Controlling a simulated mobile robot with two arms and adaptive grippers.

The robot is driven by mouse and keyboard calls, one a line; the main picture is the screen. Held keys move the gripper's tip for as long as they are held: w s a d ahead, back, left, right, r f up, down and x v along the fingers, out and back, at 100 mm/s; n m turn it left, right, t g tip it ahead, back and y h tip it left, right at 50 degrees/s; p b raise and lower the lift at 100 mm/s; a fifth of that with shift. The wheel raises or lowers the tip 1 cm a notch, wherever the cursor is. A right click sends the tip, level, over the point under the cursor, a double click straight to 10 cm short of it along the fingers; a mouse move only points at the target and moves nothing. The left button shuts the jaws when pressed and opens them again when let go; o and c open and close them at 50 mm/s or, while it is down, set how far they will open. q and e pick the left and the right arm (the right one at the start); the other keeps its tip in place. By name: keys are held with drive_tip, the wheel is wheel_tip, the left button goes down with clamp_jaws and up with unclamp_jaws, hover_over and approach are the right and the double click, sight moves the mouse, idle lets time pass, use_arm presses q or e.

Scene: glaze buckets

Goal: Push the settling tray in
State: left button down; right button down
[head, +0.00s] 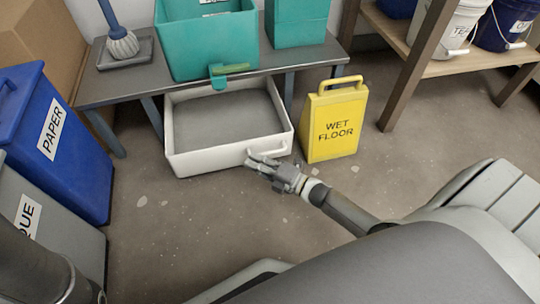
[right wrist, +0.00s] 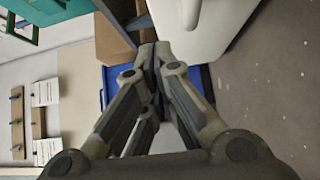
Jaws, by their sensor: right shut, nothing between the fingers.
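The settling tray (head: 215,164) is a white, open box with a grey inside and a bar handle on its front. It sits low under the grey bench, with its front part sticking out past the bench edge. My right gripper (head: 250,162) is shut and empty at the tray's front, close to the left end of the handle; I cannot tell if it touches. My left gripper is out of view; only part of that arm shows at lower left.
Teal bins (head: 205,45) stand on the bench (head: 120,88) above the tray. A yellow wet floor sign (head: 336,122) stands just right of the tray. A blue paper bin (head: 55,140) stands at left. The floor in front of the tray is clear.

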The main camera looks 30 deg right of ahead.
drive_tip(key=w+b, duration=0.1)
drive_tip(key=w, duration=0.1)
drive_tip(key=w+d+b, duration=0.1)
drive_tip(key=w, duration=0.1)
drive_tip(key=shift+w, duration=0.1)
drive_tip(key=shift+w, duration=0.15)
